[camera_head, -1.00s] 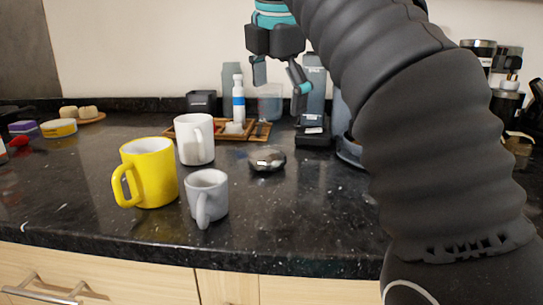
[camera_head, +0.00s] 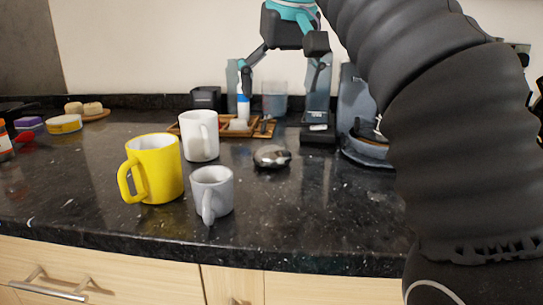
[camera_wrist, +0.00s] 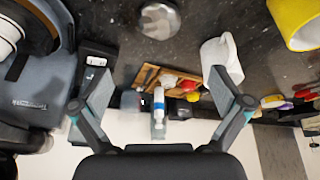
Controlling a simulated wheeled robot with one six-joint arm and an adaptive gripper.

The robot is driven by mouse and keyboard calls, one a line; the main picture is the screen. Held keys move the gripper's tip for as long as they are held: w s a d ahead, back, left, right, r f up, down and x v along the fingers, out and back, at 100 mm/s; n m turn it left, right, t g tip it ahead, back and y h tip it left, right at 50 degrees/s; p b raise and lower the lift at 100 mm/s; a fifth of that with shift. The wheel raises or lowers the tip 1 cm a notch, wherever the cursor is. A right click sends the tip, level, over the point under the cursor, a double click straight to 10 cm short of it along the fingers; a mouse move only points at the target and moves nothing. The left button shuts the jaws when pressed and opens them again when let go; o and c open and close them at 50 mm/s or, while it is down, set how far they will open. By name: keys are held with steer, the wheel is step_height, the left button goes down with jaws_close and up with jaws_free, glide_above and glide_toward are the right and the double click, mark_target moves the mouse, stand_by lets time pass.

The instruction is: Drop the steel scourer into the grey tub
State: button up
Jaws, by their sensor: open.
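The steel scourer (camera_head: 272,156) is a shiny, silvery rounded lump on the black counter, right of the mugs. It also shows at the top of the wrist view (camera_wrist: 159,19). The grey tub seems to be the translucent grey container (camera_head: 274,98) at the back, behind the wooden tray; I cannot be sure. My gripper (camera_head: 282,80) is open and empty, high above the back of the counter. It is apart from the scourer. In the wrist view its fingers (camera_wrist: 158,92) are spread wide, with the bottle and tray seen between them.
A yellow mug (camera_head: 158,172), a white mug (camera_head: 201,146) and a grey mug (camera_head: 213,189) stand left of the scourer. A white-blue bottle (camera_head: 243,108) stands by the wooden tray (camera_head: 222,133). A dark box (camera_head: 206,98) and a coffee machine (camera_head: 362,125) are behind.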

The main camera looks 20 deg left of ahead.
glide_toward(272, 148)
steer(key=shift+m, duration=0.3)
steer(key=x, duration=0.4)
steer(key=shift+w+a+f, duration=0.1)
steer(key=shift+a+f, duration=0.05)
steer(key=shift+f, duration=0.2)
steer(key=x, duration=0.4)
steer(key=shift+f, duration=0.2)
steer(key=shift+w+f, duration=0.1)
steer(key=shift+f, duration=0.45)
steer(key=c, duration=0.9)
steer(key=shift+c, duration=0.6)
steer(key=shift+r, duration=0.2)
